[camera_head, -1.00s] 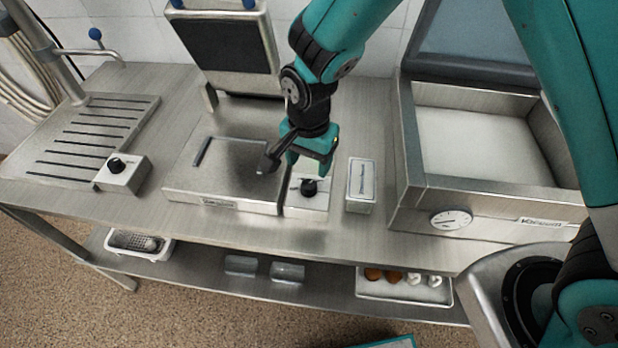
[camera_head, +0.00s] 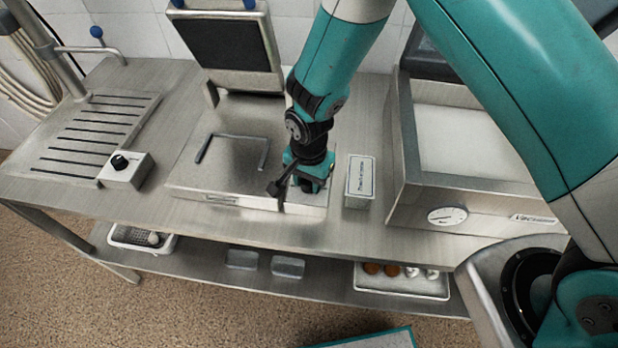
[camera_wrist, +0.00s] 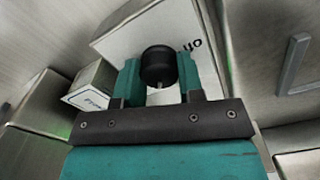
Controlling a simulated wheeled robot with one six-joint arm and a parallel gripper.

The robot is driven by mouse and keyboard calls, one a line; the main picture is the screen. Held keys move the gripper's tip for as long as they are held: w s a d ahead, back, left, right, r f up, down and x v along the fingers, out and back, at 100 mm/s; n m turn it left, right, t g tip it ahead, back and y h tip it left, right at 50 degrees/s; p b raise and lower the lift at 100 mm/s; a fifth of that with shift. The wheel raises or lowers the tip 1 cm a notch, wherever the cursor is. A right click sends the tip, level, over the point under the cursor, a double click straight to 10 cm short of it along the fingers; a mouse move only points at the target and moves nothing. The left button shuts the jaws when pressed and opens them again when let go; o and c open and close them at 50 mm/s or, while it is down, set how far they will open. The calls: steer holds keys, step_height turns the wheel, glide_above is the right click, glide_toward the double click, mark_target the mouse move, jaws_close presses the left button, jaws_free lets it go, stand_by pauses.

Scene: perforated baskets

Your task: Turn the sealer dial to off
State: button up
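The sealer (camera_head: 225,180) is a flat steel unit in the middle of the bench, with a narrow panel at its right. My gripper (camera_head: 308,188) points down over that panel and hides the dial in the head view. In the wrist view, the dial (camera_wrist: 158,66) is a round black knob on a pale plate (camera_wrist: 140,28). My two teal fingertips (camera_wrist: 159,80) flank it left and right, very close to its sides. I cannot tell whether they press on it. Lettering that looks like an upside-down "off" is printed right of the knob. The dial's pointer is unclear.
A small labelled box (camera_head: 360,182) stands close right of the sealer panel. A steel chamber with a gauge (camera_head: 447,216) is farther right. Another box with a black knob (camera_head: 125,170) stands left. A dark-faced upright unit (camera_head: 228,45) is behind.

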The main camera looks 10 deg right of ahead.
steer(key=shift+n, duration=0.3)
steer(key=shift+c, duration=0.3)
steer(key=n+b, duration=0.1)
steer(key=n, duration=0.2)
steer(key=shift+b, duration=0.35)
steer(key=n+b, duration=0.1)
steer(key=n, duration=0.2)
steer(key=shift+n, duration=0.3)
steer(key=n+b, duration=0.1)
steer(key=n, duration=0.2)
steer(key=shift+n, duration=0.3)
steer(key=n+b, duration=0.1)
steer(key=n, duration=0.2)
steer(key=shift+n, duration=0.3)
steer(key=n+b, duration=0.1)
steer(key=n, duration=0.3)
steer(key=shift+n+b, duration=0.4)
steer(key=shift+n, duration=2.4)
